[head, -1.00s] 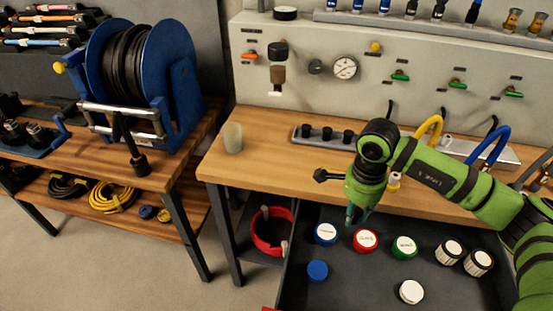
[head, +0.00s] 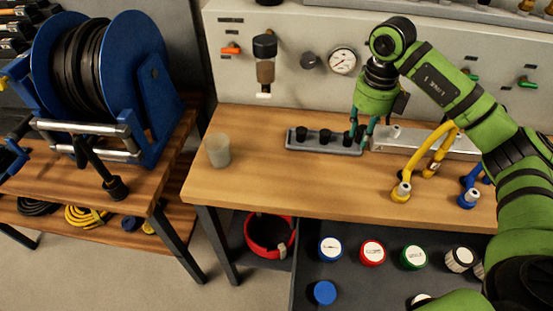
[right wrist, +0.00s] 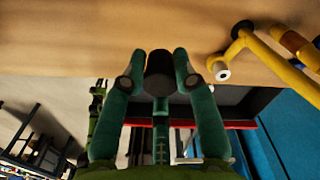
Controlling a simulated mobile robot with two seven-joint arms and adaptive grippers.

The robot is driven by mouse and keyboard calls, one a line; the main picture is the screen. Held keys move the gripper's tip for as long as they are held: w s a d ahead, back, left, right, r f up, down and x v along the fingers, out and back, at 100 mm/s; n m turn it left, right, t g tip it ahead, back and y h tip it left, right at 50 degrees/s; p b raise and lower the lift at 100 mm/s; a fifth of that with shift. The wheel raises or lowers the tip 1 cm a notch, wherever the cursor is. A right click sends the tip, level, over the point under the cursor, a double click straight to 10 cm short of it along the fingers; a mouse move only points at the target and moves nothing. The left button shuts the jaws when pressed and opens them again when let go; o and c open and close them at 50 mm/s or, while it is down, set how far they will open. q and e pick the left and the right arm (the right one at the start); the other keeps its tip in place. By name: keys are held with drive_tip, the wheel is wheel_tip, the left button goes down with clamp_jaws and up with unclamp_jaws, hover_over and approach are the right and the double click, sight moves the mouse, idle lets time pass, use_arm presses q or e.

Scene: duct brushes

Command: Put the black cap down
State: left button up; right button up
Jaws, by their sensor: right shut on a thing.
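My right gripper (head: 362,130) is above the wooden bench, beside the right end of a small grey rack (head: 302,147). In the right wrist view its fingertips are closed on the sides of a black cap (right wrist: 160,74). In the head view the held cap is mostly hidden by the fingers, and I cannot tell if it touches the rack or bench. Several black caps show along the rack, such as the left one (head: 302,133) and the middle one (head: 325,135). My left gripper is not in view.
A frosted cup (head: 218,150) stands left of the rack. A yellow hose (head: 430,153) and a blue hose end (head: 469,196) are to the right. An open drawer below holds lids, such as a red one (head: 372,252). The bench front is clear.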

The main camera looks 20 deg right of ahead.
drive_tip(key=p, duration=0.3)
approach(310, 180)
drive_tip(key=d, duration=0.4)
drive_tip(key=a, duration=0.1)
drive_tip(key=a+f, duration=0.1)
drive_tip(key=a, duration=0.1)
drive_tip(key=shift+f+p, duration=0.3)
drive_tip(key=shift+p, duration=0.1)
drive_tip(key=shift+a+f, duration=0.5)
wheel_tip(310, 180, down, 3)
drive_tip(key=shift+f+p, duration=0.1)
drive_tip(key=shift+p, duration=0.75)
drive_tip(key=shift+f, duration=0.55)
drive_tip(key=o, duration=0.9)
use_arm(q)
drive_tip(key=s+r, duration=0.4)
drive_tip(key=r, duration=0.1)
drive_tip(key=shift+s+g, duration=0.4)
use_arm(e)
drive_tip(key=shift+o, duration=0.2)
